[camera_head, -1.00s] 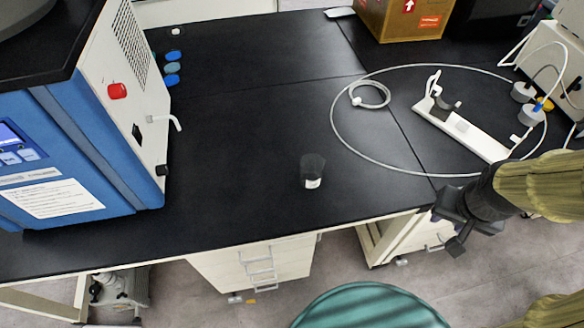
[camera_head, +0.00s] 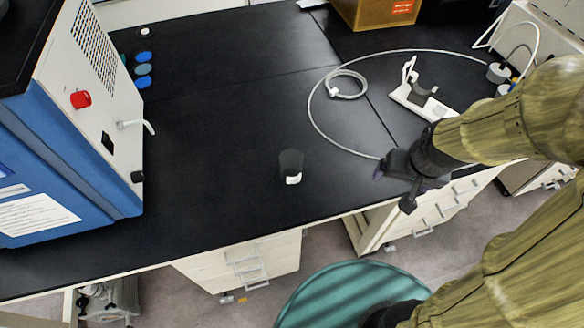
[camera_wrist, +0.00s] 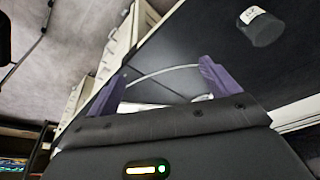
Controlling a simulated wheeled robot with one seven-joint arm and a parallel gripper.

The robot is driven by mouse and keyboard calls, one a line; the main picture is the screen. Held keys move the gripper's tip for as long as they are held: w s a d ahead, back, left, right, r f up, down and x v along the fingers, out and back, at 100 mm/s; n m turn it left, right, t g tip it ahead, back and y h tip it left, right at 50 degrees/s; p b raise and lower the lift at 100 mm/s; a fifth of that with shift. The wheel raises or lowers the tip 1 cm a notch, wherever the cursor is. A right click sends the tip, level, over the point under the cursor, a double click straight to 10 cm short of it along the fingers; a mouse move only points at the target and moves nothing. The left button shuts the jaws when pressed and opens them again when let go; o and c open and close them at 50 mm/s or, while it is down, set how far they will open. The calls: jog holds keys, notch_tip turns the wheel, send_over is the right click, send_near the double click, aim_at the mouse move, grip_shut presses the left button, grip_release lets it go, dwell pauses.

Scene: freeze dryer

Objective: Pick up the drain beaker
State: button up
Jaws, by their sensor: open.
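The drain beaker (camera_head: 291,166) is a small dark, see-through cup with a white label. It stands upright on the black bench top near the front edge, in the middle of the head view. In the wrist view the beaker (camera_wrist: 262,28) shows at the upper right, outside the jaws. My gripper (camera_head: 392,180) is to the right of the beaker, over the bench's front edge, apart from it. In the wrist view the purple fingers of my gripper (camera_wrist: 157,82) are spread wide with nothing between them.
A blue and white freeze dryer (camera_head: 75,130) with a white drain spout (camera_head: 136,125) stands at the left. A white tube (camera_head: 312,108) loops on the bench behind my gripper, near a white stand (camera_head: 412,98). A teal stool (camera_head: 345,295) is in front. The bench around the beaker is clear.

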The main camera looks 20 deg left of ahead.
jog(key=w+a+f+m+t+y+b, duration=0.1)
jog(key=w+a+f+t+b, duration=0.2)
jog(key=a, duration=0.8)
jog(key=w+a+f+t+b, duration=0.15)
jog(key=w+a+f, duration=0.3)
jog(key=a, duration=0.75)
jog(key=m+t+h+b, duration=0.2)
jog(key=t+h+b, duration=0.1)
jog(key=t+h, duration=0.25)
send_near(291, 168)
jog(key=shift+s+a+r+t+y, duration=0.15)
jog(key=shift+s+a+t+y, duration=0.1)
jog(key=shift+s+a, duration=0.2)
jog(key=shift+s+a+r+t+y, duration=0.2)
jog(key=shift+s+a, duration=0.1)
jog(key=shift+s, duration=0.25)
jog(key=shift+w, duration=0.15)
jog(key=p+x, duration=0.1)
jog(key=x, duration=1.1)
jog(key=shift+f, duration=0.15)
jog(key=shift+d, duration=0.1)
